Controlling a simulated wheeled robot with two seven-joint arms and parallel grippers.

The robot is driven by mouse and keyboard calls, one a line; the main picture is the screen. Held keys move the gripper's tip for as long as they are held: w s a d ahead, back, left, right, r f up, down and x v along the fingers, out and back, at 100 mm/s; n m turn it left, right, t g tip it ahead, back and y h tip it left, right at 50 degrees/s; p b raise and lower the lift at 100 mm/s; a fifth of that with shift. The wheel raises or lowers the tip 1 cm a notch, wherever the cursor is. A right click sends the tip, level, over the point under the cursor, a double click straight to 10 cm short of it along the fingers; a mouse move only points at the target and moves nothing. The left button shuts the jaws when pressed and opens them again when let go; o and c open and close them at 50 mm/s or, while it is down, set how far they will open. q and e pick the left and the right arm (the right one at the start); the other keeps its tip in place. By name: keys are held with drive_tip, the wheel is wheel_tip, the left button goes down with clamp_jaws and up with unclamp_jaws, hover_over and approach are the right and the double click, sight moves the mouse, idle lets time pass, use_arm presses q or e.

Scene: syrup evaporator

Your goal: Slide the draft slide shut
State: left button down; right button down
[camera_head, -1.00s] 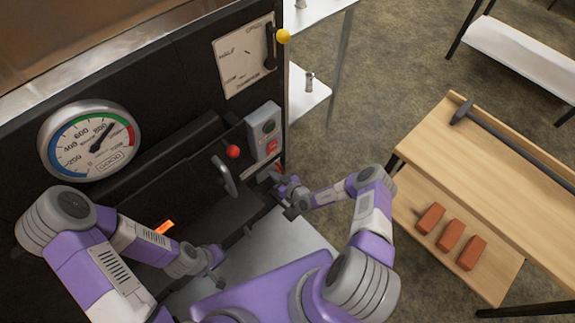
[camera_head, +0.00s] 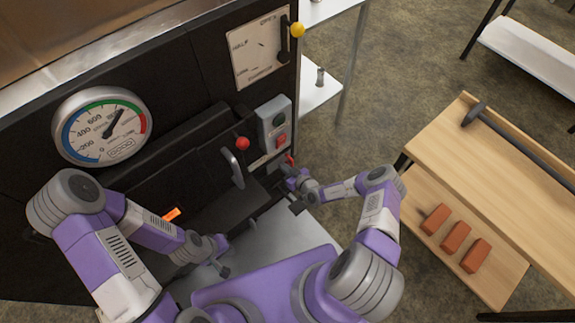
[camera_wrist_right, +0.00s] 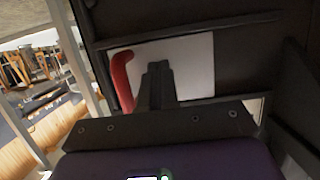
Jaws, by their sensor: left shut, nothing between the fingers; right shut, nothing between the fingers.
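A red handle (camera_head: 290,159) sits low at the right end of the dark evaporator front. In the right wrist view the red handle (camera_wrist_right: 122,80) stands upright at the left edge of a pale plate (camera_wrist_right: 195,65); this looks like the draft slide. How far open it is, I cannot tell. My right gripper (camera_head: 287,171) is shut and empty, close to the handle. In the right wrist view its fingers (camera_wrist_right: 158,75) lie just right of the handle, in front of the plate. Contact is unclear. My left gripper (camera_head: 223,270) is shut and empty, low near the front, away from the slide.
Above are a switch box (camera_head: 274,126), a red-knobbed lever (camera_head: 243,144), a yellow-knobbed lever (camera_head: 297,30) and a round gauge (camera_head: 103,126). A wooden bench (camera_head: 490,170) with bricks (camera_head: 456,237) stands right. Open floor (camera_head: 400,80) lies behind it.

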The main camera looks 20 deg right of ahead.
drive_tip(key=p+v, duration=0.3)
drive_tip(key=v, duration=0.6)
drive_tip(key=shift+f, duration=0.3)
drive_tip(key=shift+s, duration=0.1)
